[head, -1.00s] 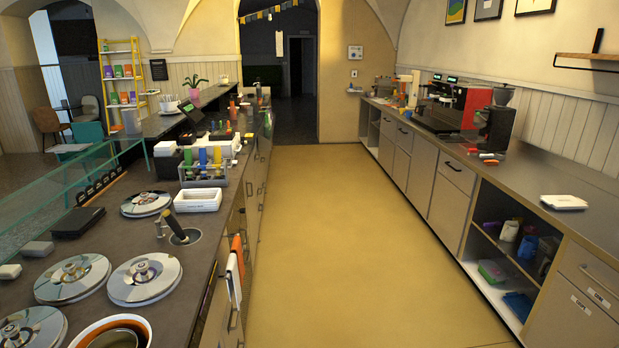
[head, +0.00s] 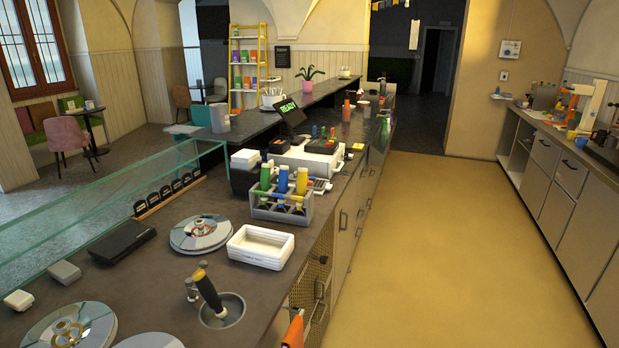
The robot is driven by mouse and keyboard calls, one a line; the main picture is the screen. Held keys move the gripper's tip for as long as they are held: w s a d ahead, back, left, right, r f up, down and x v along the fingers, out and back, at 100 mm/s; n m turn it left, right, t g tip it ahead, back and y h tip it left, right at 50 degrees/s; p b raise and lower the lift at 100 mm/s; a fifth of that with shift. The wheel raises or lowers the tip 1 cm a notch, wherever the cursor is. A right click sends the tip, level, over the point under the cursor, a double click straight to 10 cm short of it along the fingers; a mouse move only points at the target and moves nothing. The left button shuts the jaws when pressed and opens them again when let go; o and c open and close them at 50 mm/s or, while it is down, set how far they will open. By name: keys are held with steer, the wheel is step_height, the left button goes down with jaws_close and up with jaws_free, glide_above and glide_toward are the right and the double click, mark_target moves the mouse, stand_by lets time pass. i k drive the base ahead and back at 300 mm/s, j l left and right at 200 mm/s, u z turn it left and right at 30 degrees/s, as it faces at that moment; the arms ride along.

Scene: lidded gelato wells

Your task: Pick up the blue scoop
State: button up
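A grey caddy (head: 284,212) stands on the left counter. Another tool with a dark handle (head: 209,292) leans in a round metal well (head: 232,312) nearer to me. My gripper is not in view.
A white tray (head: 260,247) sits just in front of the caddy. Round metal lids (head: 200,233) lie on the counter to the left. A register (head: 305,155) stands behind the caddy. The yellow floor aisle (head: 470,240) to the right is clear.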

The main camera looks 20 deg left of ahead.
mark_target(284, 177)
steer(key=i+u, duration=0.1)
steer(key=i, duration=0.75)
steer(key=i+l+u, duration=0.1)
steer(key=i, duration=0.8)
